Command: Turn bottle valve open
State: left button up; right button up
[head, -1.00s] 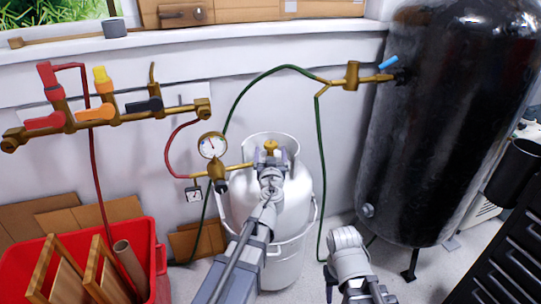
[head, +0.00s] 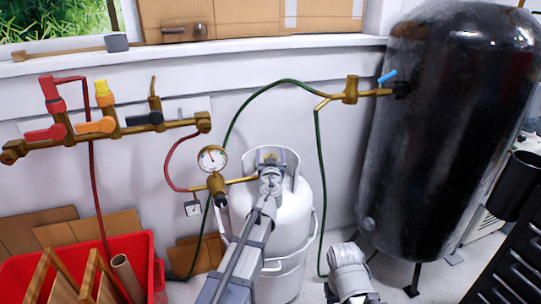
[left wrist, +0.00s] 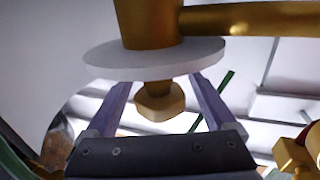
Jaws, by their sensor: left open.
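The white gas bottle (head: 293,215) stands against the wall in the head view. Its brass valve is hidden behind my left gripper (head: 270,158) there, which sits inside the bottle's collar. In the left wrist view, a brass valve body (left wrist: 150,22), a pale disc (left wrist: 155,58) and a small faceted brass knob (left wrist: 158,104) show. The two purple-grey fingers of my left gripper (left wrist: 160,85) are open, one on each side of the knob, with gaps visible. My right arm shows low in the head view, but its gripper does not.
A pressure gauge (head: 212,159) and brass fitting stand close left of the bottle. A green hose (head: 320,190) hangs to its right. A large black tank (head: 430,140) stands at right, a red bin (head: 150,262) at lower left. A valve manifold (head: 105,131) is on the wall.

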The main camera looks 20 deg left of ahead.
pick_arm(q)
jog(key=c, duration=1.4)
